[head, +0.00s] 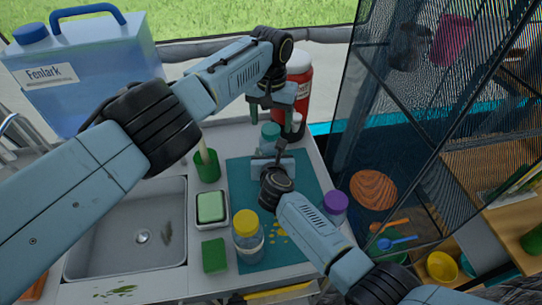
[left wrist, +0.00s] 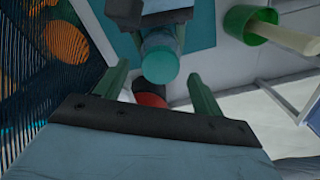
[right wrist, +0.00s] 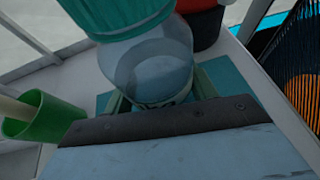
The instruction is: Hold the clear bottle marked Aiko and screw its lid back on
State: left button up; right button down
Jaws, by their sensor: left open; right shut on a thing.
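The clear bottle (right wrist: 150,65) stands upright with a teal lid (right wrist: 112,15) on its top; part of a label shows low on it, too hidden to read. My right gripper (head: 270,150) is shut on the bottle's lower body, over the teal mat (head: 240,180). In the head view the lid (head: 270,131) shows just under my left gripper (head: 271,121). That gripper is open and points down, with a finger on each side of the lid. In the left wrist view the lid (left wrist: 158,65) lies between the fingers, with gaps on both sides. I cannot tell whether its thread is engaged.
A yellow-lidded bottle (head: 248,242) and a purple-lidded jar (head: 334,207) stand in front. The sink (head: 130,235) is left.

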pick_arm(q)
notch_tip(320, 180, up, 10)
dwell(0.3)
pick_arm(e)
jog(key=shift+c, duration=2)
grip_release()
pick_arm(q)
jog(key=shift+r, duration=0.1)
pick_arm(e)
jog(key=shift+s, duration=0.1)
jog(key=shift+s+r, duration=0.15)
jog(key=shift+s, duration=0.1)
pick_arm(q)
notch_tip(320, 180, up, 4)
jog(key=p, duration=0.4)
pick_arm(e)
jog(key=a+v, duration=0.1)
jog(key=v, duration=1.1)
jog(key=shift+s+d, duration=0.35)
jog(key=shift+d, duration=0.15)
